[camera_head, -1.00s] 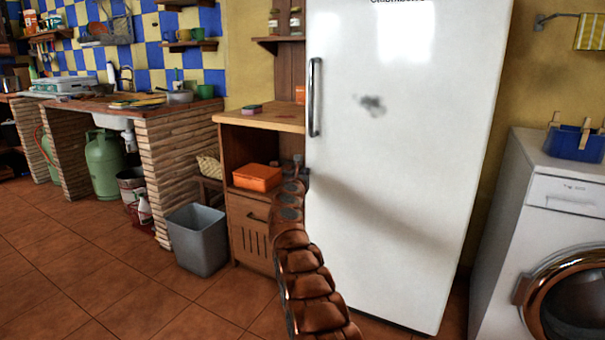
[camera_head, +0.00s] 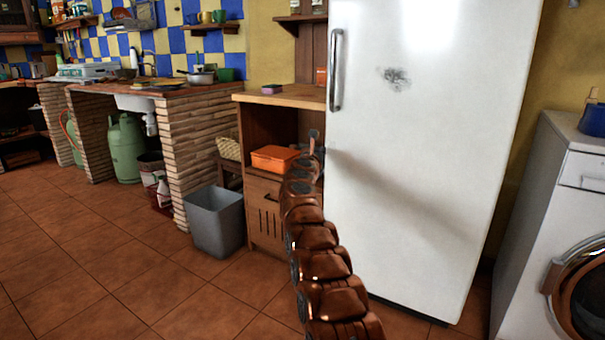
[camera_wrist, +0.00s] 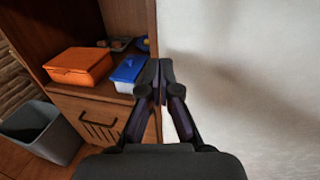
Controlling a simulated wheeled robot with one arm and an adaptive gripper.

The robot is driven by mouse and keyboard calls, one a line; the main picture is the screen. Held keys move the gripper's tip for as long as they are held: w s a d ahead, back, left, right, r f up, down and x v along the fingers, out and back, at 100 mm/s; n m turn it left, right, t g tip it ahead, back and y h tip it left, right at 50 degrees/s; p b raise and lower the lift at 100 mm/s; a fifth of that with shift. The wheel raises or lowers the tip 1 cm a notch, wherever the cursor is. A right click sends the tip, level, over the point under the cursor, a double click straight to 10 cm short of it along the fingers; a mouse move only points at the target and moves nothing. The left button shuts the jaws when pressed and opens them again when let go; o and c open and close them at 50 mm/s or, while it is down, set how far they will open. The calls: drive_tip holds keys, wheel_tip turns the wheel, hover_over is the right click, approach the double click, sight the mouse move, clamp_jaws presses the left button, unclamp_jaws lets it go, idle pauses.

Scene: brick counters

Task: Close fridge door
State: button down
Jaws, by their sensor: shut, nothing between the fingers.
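The white fridge (camera_head: 425,170) stands right of centre in the head view, with a vertical metal handle (camera_head: 336,70) near its door's left edge. Its door looks flush with the body, but I cannot tell whether a small gap is left. My brown arm reaches forward to the door's lower left side. In the wrist view my gripper (camera_wrist: 160,75) is shut and empty, its fingertips close to the left edge of the white door (camera_wrist: 240,80). I cannot tell whether they touch it. In the head view the gripper is mostly hidden by my arm.
A wooden cabinet (camera_head: 265,205) stands left of the fridge, holding an orange box (camera_head: 274,158) and a blue box (camera_wrist: 127,70). A grey bin (camera_head: 215,220) is on the floor before it. A washing machine (camera_head: 560,210) stands at right. Floor at left is clear.

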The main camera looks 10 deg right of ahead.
drive_tip(key=s+a+b, duration=0.2)
drive_tip(key=s+a, duration=0.5)
drive_tip(key=s, duration=0.1)
drive_tip(key=shift+b, duration=0.3)
idle(0.7)
